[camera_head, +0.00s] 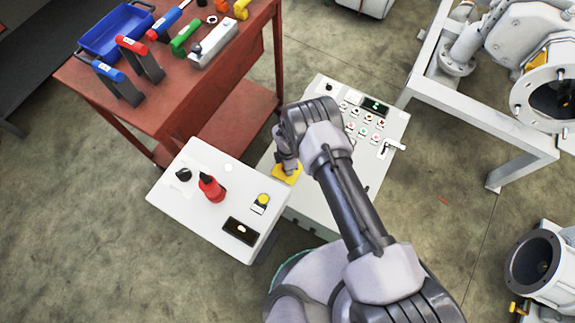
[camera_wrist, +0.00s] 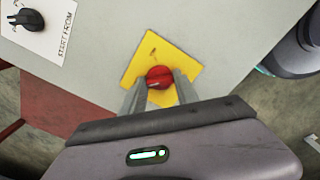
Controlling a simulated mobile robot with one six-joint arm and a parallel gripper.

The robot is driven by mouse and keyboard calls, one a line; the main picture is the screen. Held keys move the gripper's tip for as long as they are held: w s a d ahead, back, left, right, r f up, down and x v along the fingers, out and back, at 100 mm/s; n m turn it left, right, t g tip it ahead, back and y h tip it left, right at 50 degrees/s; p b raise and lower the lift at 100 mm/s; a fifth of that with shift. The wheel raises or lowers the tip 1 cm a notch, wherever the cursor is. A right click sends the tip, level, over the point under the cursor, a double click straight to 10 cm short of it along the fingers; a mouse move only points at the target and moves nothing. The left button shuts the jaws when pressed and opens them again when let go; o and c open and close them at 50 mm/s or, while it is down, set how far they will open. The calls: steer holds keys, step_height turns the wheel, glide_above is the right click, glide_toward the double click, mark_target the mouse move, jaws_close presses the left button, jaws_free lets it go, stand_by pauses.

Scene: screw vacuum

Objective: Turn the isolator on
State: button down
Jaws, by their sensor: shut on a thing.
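The isolator is a red rotary knob (camera_wrist: 159,78) on a yellow square plate (camera_wrist: 183,63), seen in the wrist view on a light grey panel. My gripper (camera_wrist: 160,84) has its two fingers around the red knob, one at each side, and is shut on it. In the head view the yellow plate (camera_head: 287,174) shows at the left edge of the control panel, beside my wrist. My arm hides the red knob there.
A white box (camera_head: 215,170) with a red-handled switch stands just left of my gripper. The control panel (camera_head: 335,95) has several buttons and a lever. A red-brown table (camera_head: 240,60) with tools stands behind. A metal frame (camera_head: 490,120) with machinery is at right.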

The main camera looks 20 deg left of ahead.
steer(key=m+b, duration=0.2)
steer(key=m, duration=0.1)
steer(key=shift+f+m+b, duration=0.15)
steer(key=shift+m+b, duration=0.15)
steer(key=shift+m, duration=0.1)
steer(key=m+b, duration=0.2)
steer(key=m, duration=0.3)
steer(key=shift+m, duration=0.3)
steer(key=m+b, duration=0.1)
steer(key=m, duration=0.3)
steer(key=shift+b, duration=0.3)
steer(key=shift+m, duration=2.2)
steer(key=c, duration=0.9)
jaws_free()
